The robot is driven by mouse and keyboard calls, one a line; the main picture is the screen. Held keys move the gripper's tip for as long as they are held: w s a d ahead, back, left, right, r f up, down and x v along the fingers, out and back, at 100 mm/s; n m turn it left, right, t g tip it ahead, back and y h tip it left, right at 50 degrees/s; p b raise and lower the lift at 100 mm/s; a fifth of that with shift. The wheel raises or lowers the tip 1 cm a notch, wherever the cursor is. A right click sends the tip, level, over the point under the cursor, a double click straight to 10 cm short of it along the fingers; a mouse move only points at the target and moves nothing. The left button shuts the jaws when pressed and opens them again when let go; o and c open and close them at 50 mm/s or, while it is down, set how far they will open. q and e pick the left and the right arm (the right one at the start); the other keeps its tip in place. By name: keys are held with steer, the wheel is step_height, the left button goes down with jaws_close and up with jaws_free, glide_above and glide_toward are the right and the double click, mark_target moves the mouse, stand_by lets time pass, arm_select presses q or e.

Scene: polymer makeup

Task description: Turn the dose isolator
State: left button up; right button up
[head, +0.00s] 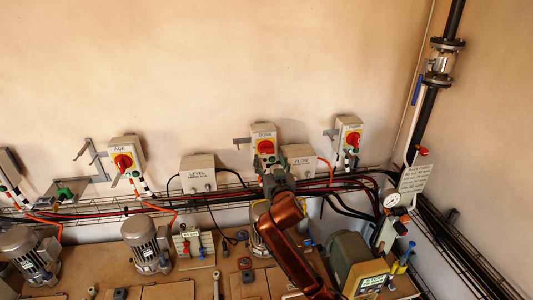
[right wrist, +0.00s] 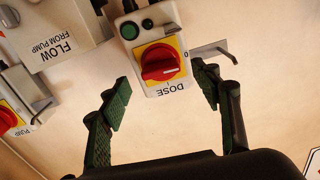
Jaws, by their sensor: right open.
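The dose isolator (head: 264,140) is a light box on the wall with a red rotary knob on a yellow plate. In the right wrist view the isolator's red knob (right wrist: 161,63) shows large and upside down, with the label DOSE beside it. My right gripper (head: 272,180) is just below the box in the head view. In the right wrist view the right gripper (right wrist: 165,88) is open, with one green-padded finger on each side of the box and the knob between them, apart from both. The left gripper is not in view.
Similar isolators marked AGE (head: 124,157) and PUMP (head: 348,136) hang to either side. A FLOW box (head: 300,160) is close on the right, and a LEVEL box (head: 197,172) on the left. A cable tray (head: 100,212) with cables runs below; motors stand under it.

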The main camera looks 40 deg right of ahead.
mark_target(267, 153)
steer(key=shift+p+x, duration=0.35)
steer(key=shift+x, duration=2.4)
steer(key=shift+c, duration=0.4)
steer(key=shift+f, duration=0.1)
steer(key=c, duration=1.1)
